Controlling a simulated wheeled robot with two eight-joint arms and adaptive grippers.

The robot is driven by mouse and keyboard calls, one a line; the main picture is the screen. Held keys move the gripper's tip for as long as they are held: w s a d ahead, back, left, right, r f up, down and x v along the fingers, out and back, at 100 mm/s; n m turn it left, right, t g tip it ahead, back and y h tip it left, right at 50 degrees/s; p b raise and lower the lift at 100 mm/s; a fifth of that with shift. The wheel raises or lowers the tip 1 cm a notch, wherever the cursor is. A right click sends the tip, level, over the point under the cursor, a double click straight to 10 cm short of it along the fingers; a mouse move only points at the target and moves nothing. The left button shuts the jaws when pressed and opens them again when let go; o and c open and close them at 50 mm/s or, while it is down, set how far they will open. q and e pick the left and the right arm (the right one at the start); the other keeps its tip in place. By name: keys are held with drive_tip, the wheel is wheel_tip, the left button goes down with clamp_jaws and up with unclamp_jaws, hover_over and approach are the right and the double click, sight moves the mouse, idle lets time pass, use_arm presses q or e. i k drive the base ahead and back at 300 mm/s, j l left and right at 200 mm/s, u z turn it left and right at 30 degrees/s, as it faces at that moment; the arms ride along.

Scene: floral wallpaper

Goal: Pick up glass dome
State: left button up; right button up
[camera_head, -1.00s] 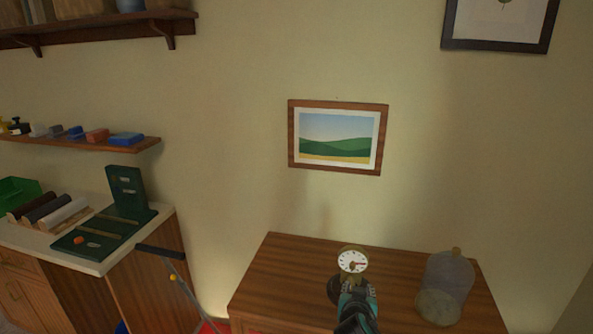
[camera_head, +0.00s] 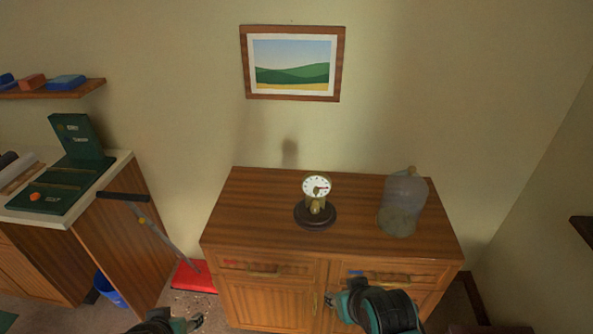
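A clear glass dome (camera_head: 404,203) with a small knob on top stands upright on the right part of the wooden cabinet top (camera_head: 260,205). A small clock (camera_head: 316,200) with a white dial stands on a dark round base to its left, apart from it. My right gripper (camera_head: 336,302) is at the bottom of the view, in front of the cabinet drawers, below and left of the dome and well short of it. My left gripper (camera_head: 195,321) is low at the bottom edge, left of the cabinet. I cannot make out whether either one's fingers are open.
A counter (camera_head: 122,160) with a green stand (camera_head: 78,140) is at the left. A framed landscape (camera_head: 292,62) hangs above the cabinet. Cabinet top is otherwise clear.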

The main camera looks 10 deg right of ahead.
sight(405, 194)
drive_tip(key=z, duration=1.25)
